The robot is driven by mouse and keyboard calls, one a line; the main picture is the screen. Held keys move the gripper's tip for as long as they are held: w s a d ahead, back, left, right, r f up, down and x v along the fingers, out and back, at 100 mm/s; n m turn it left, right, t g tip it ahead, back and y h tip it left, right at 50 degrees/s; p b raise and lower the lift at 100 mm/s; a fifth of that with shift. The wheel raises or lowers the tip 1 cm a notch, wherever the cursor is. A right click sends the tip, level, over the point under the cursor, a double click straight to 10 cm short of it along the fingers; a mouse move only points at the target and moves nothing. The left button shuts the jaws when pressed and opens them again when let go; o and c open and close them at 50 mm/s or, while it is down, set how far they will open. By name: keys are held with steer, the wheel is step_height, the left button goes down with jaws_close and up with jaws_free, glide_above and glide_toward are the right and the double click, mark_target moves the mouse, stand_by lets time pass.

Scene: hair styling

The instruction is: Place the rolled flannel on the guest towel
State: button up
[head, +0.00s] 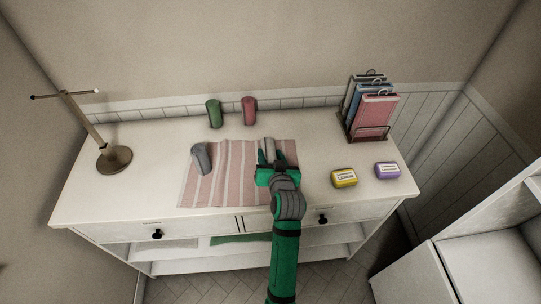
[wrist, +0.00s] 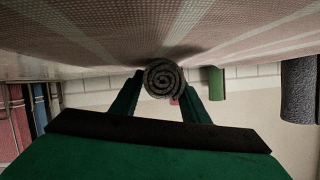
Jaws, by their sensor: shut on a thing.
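The guest towel (head: 228,178), pink with pale stripes, lies flat on the dresser top. My gripper (head: 271,160) is over its right part, shut on a grey-beige rolled flannel (head: 269,146). In the wrist view, which looks upside down, the rolled flannel (wrist: 164,79) shows its spiral end between my fingers (wrist: 162,98). The towel (wrist: 220,30) fills the top of that view. The roll lies level, right at the towel's surface with a dark shadow beside it; I cannot tell whether they touch.
A blue-grey roll (head: 201,158) stands at the towel's left edge. Green (head: 214,113) and red (head: 249,111) rolls stand behind it. A rack of folded cloths (head: 372,110), yellow (head: 344,178) and purple (head: 387,171) soap boxes are right. A metal stand (head: 114,158) is left.

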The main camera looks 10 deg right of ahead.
steer(key=o, duration=1.1)
steer(key=shift+s+f, duration=0.1)
steer(key=shift+f, duration=0.3)
steer(key=shift+o, duration=0.2)
steer(key=shift+r, duration=0.1)
